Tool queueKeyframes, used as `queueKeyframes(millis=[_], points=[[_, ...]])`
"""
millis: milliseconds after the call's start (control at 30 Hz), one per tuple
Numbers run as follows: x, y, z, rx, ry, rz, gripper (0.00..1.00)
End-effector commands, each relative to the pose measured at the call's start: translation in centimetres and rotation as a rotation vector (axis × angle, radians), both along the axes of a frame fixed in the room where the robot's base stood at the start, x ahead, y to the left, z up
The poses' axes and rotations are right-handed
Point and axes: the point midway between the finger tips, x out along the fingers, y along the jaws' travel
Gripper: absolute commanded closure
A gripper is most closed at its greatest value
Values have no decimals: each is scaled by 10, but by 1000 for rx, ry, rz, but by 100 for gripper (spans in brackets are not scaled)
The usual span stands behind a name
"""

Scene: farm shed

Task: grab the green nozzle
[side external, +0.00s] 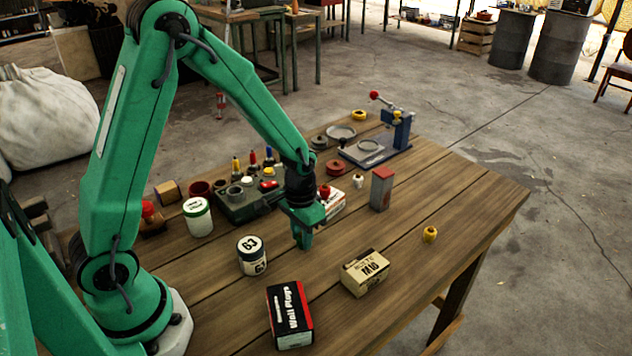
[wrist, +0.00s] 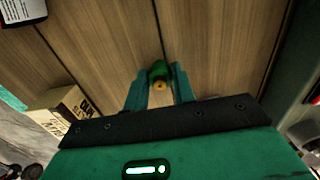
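The green nozzle (wrist: 159,70) shows in the wrist view between the tips of my gripper's two fingers (wrist: 160,76). It has a small yellow-orange end. The fingers stand apart, one on each side of it, very close to its sides. I cannot tell whether both fingers press on it. In the side view my gripper (side external: 303,236) points down, low over the wooden table. The nozzle cannot be made out there against the green fingers.
Near my gripper on the table (side external: 452,222) are a black-and-white jar (side external: 252,256), a tan box (side external: 365,273), a red-black box (side external: 290,314) and a grey-red box (side external: 381,188). A green tray (side external: 240,207) stands behind. The table's right part is mostly clear around a yellow piece (side external: 430,234).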

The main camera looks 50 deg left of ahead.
Motion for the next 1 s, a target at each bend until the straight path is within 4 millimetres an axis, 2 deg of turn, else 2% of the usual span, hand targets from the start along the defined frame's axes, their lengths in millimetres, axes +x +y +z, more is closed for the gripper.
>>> queueKeyframes(millis=[33, 67, 567, 867, 1000], points=[[0, 0, 0, 0, 0, 0, 91], [0, 0, 0, 0, 0, 0, 96], [1, 0, 7, 0, -2, 0, 96], [1, 0, 40, 0, -5, 0, 96], [-11, -20, 54, 0, -4, -6, 96]])
